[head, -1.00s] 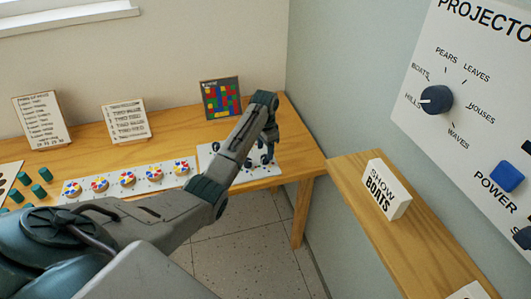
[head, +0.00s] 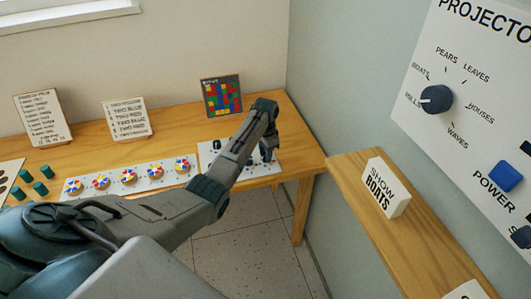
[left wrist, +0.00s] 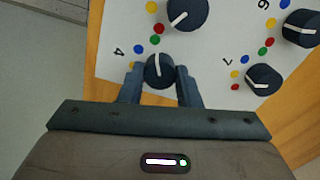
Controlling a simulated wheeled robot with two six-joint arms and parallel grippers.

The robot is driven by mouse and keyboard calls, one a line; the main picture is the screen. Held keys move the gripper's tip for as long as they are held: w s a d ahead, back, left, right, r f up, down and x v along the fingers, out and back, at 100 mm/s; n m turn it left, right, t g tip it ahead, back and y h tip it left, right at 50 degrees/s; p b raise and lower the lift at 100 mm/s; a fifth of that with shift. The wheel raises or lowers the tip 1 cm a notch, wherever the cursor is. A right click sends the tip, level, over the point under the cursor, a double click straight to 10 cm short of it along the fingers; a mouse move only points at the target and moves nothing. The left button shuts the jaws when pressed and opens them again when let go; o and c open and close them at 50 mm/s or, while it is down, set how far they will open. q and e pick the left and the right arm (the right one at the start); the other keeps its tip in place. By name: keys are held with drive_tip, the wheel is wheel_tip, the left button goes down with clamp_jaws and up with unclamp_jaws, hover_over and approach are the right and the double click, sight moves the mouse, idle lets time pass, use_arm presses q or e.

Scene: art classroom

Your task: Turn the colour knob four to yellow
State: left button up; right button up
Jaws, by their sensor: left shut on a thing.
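The dark colour knob four (left wrist: 153,76) stands on a white panel by the printed 4 in the left wrist view. My left gripper (left wrist: 160,78) is shut on it, one finger on each side. Its white pointer line points up in that view, towards the green dot (left wrist: 155,40). The blue dot (left wrist: 138,48) and yellow dot (left wrist: 131,65) lie to the left of the green one. Any red dot of this knob is hidden. In the head view my left gripper (head: 268,148) reaches down to the panel (head: 274,169), and my arm hides much of it.
Other knobs stand close by, one above (left wrist: 187,14) and one to the right (left wrist: 264,79). A coloured grid card (head: 222,97) stands behind the panel. A row of colour wheels (head: 128,176) lies left of it. A projector control board (head: 470,110) is on the right wall.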

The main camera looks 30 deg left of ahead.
use_arm(q)
drive_tip(key=shift+r+p, duration=0.15)
drive_tip(key=shift+p, duration=0.15)
drive_tip(key=shift+r+n+p, duration=0.1)
drive_tip(key=shift+n+p, duration=0.8)
drive_tip(key=shift+n, duration=0.2)
drive_tip(key=n+p, duration=0.3)
drive_tip(key=n, duration=0.1)
drive_tip(key=n+p, duration=0.2)
drive_tip(key=n, duration=0.3)
drive_tip(key=shift+p, duration=0.35)
drive_tip(key=shift+n+p, duration=0.8)
drive_tip(key=shift+n, duration=1.4)
drive_tip(key=o, duration=1)
drive_tip(key=shift+f, duration=0.2)
drive_tip(key=shift+c, duration=0.2)
